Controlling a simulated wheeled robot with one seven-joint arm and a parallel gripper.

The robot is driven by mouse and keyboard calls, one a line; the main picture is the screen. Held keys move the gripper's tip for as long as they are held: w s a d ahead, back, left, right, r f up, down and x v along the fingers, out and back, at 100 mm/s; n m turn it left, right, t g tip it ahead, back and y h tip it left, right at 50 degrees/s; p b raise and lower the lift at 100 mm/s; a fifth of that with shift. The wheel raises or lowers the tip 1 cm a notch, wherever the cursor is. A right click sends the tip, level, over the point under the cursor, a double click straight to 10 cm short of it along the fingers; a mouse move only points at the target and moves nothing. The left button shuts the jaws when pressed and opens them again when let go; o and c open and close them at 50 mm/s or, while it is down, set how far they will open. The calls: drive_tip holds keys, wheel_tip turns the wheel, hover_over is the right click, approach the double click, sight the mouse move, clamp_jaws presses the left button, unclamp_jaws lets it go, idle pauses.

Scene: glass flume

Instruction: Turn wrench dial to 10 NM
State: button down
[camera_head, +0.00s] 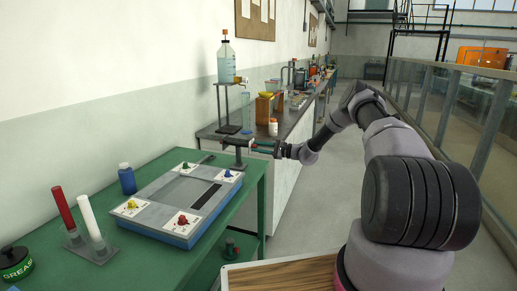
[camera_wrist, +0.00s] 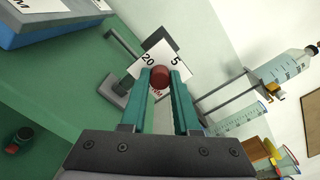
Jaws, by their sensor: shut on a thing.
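The wrench dial knob (camera_wrist: 160,77) is a small dark red cylinder between my fingertips in the wrist view. Behind it is a white dial card (camera_wrist: 175,50) with "20" at upper left and "5" at upper right. Red lettering below is partly hidden by my fingers. A grey stand (camera_wrist: 112,92) is beside the card. In the head view the stand (camera_head: 238,150) is at the green table's far right corner. My gripper (camera_wrist: 160,74), with teal fingers, is shut on the knob; it also shows in the head view (camera_head: 262,147). The pointer setting cannot be read.
On the green table (camera_head: 150,172) are a blue-grey panel box (camera_head: 163,232), a blue bottle (camera_head: 127,180), red (camera_head: 63,208) and white (camera_head: 89,216) rods, and a grease tin (camera_head: 15,262). A cluttered bench (camera_head: 300,125) stands behind. The aisle at right is open.

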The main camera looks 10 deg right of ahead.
drive_tip(key=shift+f, duration=0.1)
drive_tip(key=c, duration=0.6)
unclamp_jaws()
drive_tip(key=shift+c, duration=0.2)
drive_tip(key=v, duration=1)
drive_tip(key=shift+s+d, duration=0.2)
drive_tip(key=shift+d, duration=0.15)
